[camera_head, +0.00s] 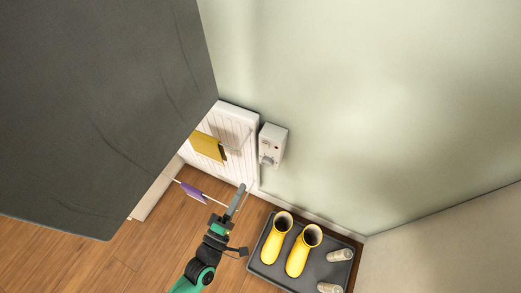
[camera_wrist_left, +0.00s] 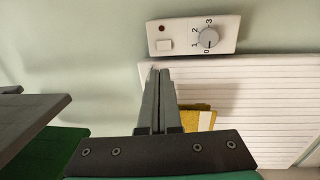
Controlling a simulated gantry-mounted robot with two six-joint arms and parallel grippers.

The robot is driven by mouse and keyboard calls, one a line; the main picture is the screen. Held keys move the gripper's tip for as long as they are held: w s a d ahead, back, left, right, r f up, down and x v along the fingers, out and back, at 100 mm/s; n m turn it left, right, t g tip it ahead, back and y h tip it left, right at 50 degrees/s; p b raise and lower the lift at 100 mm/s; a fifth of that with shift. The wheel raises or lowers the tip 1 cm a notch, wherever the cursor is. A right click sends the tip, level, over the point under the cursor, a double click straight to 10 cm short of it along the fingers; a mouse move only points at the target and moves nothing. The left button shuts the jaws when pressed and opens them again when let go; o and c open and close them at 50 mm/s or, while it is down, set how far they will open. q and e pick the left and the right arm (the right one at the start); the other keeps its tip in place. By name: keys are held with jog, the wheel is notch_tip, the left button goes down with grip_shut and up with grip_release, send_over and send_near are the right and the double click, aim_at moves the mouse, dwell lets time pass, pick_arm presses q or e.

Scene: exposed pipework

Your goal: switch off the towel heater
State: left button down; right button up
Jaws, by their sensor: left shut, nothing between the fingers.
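A white control box (camera_head: 273,144) is on the pale green wall, right of the white ribbed heater (camera_head: 240,115). In the left wrist view the box (camera_wrist_left: 222,44) has a round grey dial (camera_wrist_left: 208,38) marked 0 to 3, a pale square switch (camera_wrist_left: 164,45) and a small dark red lamp (camera_wrist_left: 162,28). I cannot tell the dial's setting or the switch's position for sure. My left gripper (camera_head: 241,190) is shut and empty, apart from the box and below it in the head view. Its fingertips (camera_wrist_left: 160,73) point toward the heater's edge in the wrist view.
A yellow cloth (camera_head: 208,145) hangs at the heater. A purple item (camera_head: 193,192) is on a thin rod below. A dark tray (camera_head: 268,270) with yellow boots (camera_head: 299,256) and pale cylindrical items stands on the wooden floor. A large dark grey surface (camera_head: 100,100) fills the upper left.

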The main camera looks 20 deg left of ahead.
aim_at(264, 144)
pick_arm(q)
jog(key=w+b, duration=0.1)
jog(key=w, duration=0.3)
jog(key=w+r+b, duration=0.1)
jog(key=w, duration=0.4)
jog(key=w+b, duration=0.1)
jog(key=w, duration=0.4)
jog(key=shift+r, duration=0.3)
jog(key=shift+r, duration=0.1)
